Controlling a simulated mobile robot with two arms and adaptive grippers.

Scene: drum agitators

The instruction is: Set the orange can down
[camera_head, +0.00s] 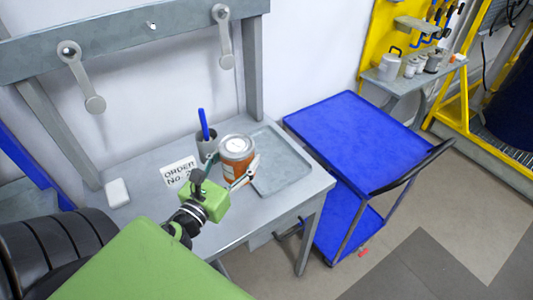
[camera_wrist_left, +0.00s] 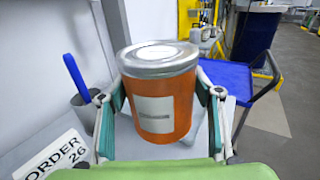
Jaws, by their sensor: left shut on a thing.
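The orange can (camera_head: 238,160) has a silver lid and a pale label. It is upright over the grey workbench (camera_head: 255,208), at the left edge of a shallow grey tray (camera_head: 296,172). My left gripper (camera_head: 236,180) is shut on the can, with one finger on each side. In the left wrist view the can (camera_wrist_left: 165,115) stands between the fingers of the gripper (camera_wrist_left: 165,105). The can's base is mostly hidden, so I cannot tell whether it touches the surface. My right gripper is not in view.
A grey cup with a blue pen (camera_head: 206,140) stands just behind the can. An order card (camera_head: 178,172) and a white block (camera_head: 117,192) lie to the left. A blue cart (camera_head: 350,140) stands right of the bench. The tray's right part is clear.

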